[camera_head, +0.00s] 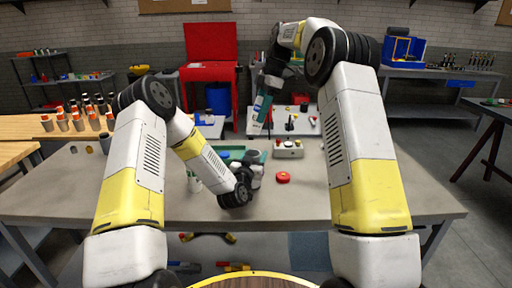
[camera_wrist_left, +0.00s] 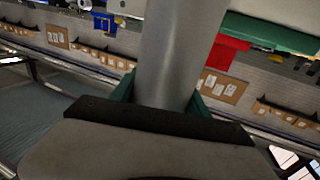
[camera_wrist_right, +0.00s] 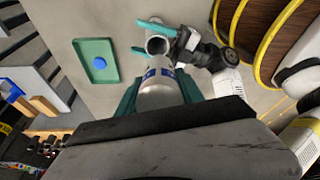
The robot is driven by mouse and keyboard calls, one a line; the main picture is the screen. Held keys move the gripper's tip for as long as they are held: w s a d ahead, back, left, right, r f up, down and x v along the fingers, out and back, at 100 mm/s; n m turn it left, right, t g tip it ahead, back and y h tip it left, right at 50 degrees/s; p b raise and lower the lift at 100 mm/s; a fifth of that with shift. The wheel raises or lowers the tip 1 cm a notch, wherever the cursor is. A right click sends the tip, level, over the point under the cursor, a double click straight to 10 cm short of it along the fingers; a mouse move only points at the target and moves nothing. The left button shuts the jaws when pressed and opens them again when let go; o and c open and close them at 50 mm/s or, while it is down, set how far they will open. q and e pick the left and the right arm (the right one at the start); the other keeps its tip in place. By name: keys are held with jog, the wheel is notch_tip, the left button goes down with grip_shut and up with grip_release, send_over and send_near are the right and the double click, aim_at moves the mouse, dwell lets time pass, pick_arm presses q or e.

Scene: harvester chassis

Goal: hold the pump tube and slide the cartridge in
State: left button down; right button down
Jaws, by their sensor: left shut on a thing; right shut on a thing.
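My left gripper (camera_head: 250,168) is low over the middle of the table and shut on the grey pump tube (camera_head: 253,155). The tube fills the middle of the left wrist view (camera_wrist_left: 178,55) between teal fingers. My right gripper (camera_head: 262,104) is raised above and slightly right of it, shut on the cartridge. In the right wrist view the cartridge (camera_wrist_right: 160,88) is a pale cylinder with a blue label, between teal fingers. The tube's round open mouth (camera_wrist_right: 157,44) shows just past its far end. I cannot tell the exact gap between them.
A green tray (camera_wrist_right: 97,78) holding a round blue piece lies on the table near the tube. A red round piece (camera_head: 283,177) and a pale box with a knob (camera_head: 289,152) are to the right. Several orange-capped containers (camera_head: 78,122) stand on the left.

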aim_at(252, 132)
jog(key=a+f+h, duration=0.2)
jog(key=shift+s+a+f+t+h, duration=0.15)
jog(key=shift+s+f+t+h, duration=0.15)
jog(key=shift+s+h, duration=0.1)
jog(key=shift+a+f+h, duration=0.1)
jog(key=shift+f+h, duration=0.25)
jog(key=shift+h, duration=0.05)
jog(key=shift+w+f, duration=0.1)
jog(key=shift+f, duration=1.9)
jog(key=shift+f, duration=2.5)
dwell(2.5)
